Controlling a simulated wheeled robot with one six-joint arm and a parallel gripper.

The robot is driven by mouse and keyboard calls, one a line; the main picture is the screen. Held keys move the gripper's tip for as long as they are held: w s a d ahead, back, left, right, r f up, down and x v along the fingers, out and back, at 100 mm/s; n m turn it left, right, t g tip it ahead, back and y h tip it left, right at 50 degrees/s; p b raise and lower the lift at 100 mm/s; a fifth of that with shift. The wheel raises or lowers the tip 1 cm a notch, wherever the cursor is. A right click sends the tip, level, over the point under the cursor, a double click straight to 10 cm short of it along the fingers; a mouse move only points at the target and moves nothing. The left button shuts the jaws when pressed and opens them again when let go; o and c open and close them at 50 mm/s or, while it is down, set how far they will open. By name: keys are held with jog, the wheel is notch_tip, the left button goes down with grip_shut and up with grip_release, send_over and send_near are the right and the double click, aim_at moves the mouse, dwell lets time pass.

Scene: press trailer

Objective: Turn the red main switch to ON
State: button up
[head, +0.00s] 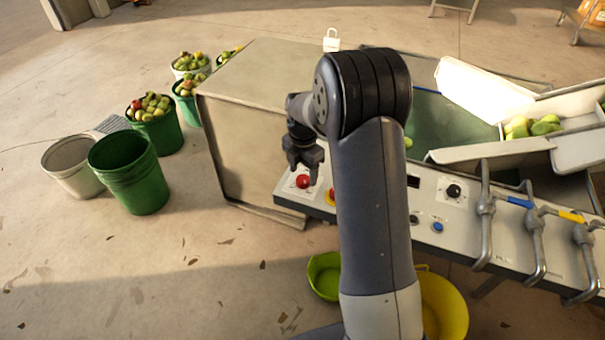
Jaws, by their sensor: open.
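A red round knob (303,181), which looks like the red main switch, sits on a pale plate at the left end of the grey control panel (320,211). Its ON and OFF marks are too small to read. My gripper (303,168) is open and points down just above the knob, close to it in the picture. I cannot tell whether the fingers touch it or stand around it. A second red part on a yellow base (331,196) sits just right of the knob, partly hidden by my arm.
The panel also carries a black dial (453,191), a blue button (437,227) and several pipe levers (485,210). A large beige box (265,120) stands behind the knob. Green buckets (130,175), some with fruit, stand left. A yellow tub (445,305) and green bowl (324,277) lie below.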

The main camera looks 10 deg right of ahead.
jog(key=shift+f, duration=0.95)
jog(key=c, duration=1)
